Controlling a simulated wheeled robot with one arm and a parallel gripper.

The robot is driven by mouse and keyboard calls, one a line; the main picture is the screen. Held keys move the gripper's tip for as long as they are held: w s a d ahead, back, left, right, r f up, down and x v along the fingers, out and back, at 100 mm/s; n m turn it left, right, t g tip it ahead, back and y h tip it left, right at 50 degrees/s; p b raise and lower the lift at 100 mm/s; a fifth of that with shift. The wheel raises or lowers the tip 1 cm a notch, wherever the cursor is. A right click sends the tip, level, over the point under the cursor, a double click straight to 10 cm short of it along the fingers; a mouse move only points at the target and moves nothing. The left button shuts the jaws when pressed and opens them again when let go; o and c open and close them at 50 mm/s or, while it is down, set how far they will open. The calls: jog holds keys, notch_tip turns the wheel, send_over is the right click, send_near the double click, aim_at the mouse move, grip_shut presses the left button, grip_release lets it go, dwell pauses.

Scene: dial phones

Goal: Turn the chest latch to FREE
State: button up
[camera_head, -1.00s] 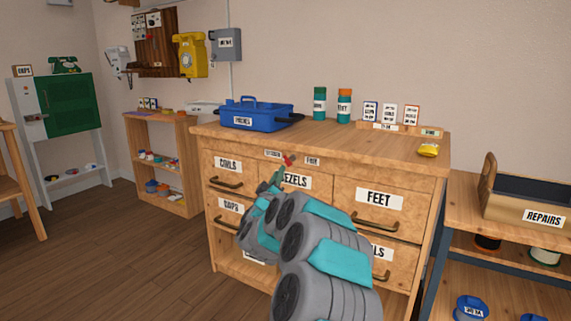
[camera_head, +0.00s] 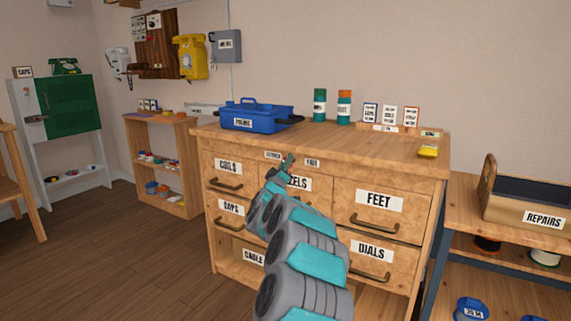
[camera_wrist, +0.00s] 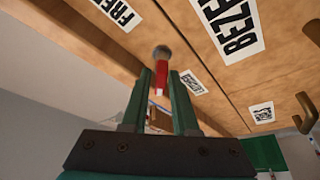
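The wooden chest (camera_head: 319,221) stands ahead, with a LOCKED label (camera_head: 272,155) and a FREE label (camera_head: 312,162) on its top front rail. In the wrist view, the latch has a round grey pivot (camera_wrist: 162,52) and a red handle (camera_wrist: 162,82), between the FREE label (camera_wrist: 118,12) and the LOCKED label (camera_wrist: 193,83). My gripper (camera_wrist: 161,76) has its two green fingers apart, one on each side of the red handle. I cannot tell whether either finger touches it. In the head view my gripper (camera_head: 289,161) is at the rail and hides the latch.
The BEZELS drawer label (camera_wrist: 230,25) and a dark drawer handle (camera_wrist: 305,112) are near the gripper. A REPAIRS bin (camera_head: 540,206) is on the right bench.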

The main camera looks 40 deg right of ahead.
grip_shut()
dwell(0.4)
